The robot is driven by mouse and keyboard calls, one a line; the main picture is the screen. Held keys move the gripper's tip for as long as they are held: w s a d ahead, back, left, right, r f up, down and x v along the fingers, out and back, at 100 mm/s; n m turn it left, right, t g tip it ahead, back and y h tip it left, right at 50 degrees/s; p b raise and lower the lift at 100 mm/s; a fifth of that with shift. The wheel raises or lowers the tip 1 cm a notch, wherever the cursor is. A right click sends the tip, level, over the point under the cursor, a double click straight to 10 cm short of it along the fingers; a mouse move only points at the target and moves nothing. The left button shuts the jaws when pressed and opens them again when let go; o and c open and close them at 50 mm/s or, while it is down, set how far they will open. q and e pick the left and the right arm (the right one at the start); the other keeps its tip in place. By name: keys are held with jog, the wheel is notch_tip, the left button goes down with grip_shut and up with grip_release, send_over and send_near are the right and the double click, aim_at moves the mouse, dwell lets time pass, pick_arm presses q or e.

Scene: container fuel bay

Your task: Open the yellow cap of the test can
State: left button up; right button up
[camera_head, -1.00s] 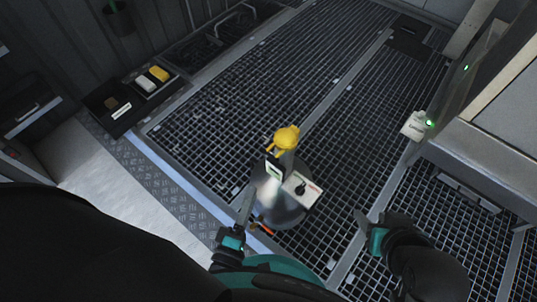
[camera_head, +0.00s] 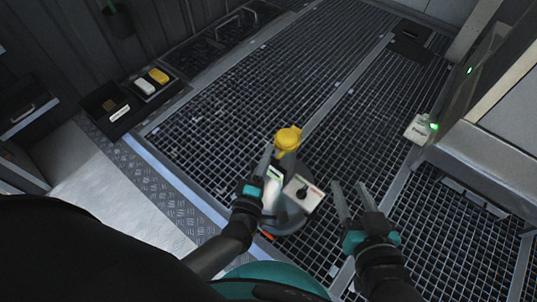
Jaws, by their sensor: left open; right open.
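The test can (camera_head: 290,220) stands on the floor grating in the middle of the head view, a grey round body with a narrow neck. Its yellow cap (camera_head: 288,138) sits on top of the neck and looks closed. My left gripper (camera_head: 268,165) is open beside the can's left side, its fingers pointing up toward the cap and overlapping the can in the picture. Whether it touches the can cannot be told. My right gripper (camera_head: 350,200) is open and empty to the right of the can, fingers pointing up, apart from it.
A white panel with a black knob (camera_head: 303,194) is on the can's right front. A grey cabinet with a green light (camera_head: 433,126) stands at the right. Grating behind the can is clear.

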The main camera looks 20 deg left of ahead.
pick_arm(q)
jog(key=shift+w, duration=0.65)
jog(key=shift+c, duration=0.2)
grip_shut()
jog(key=shift+s+f, duration=0.1)
jog(key=shift+f, duration=0.1)
dwell(0.8)
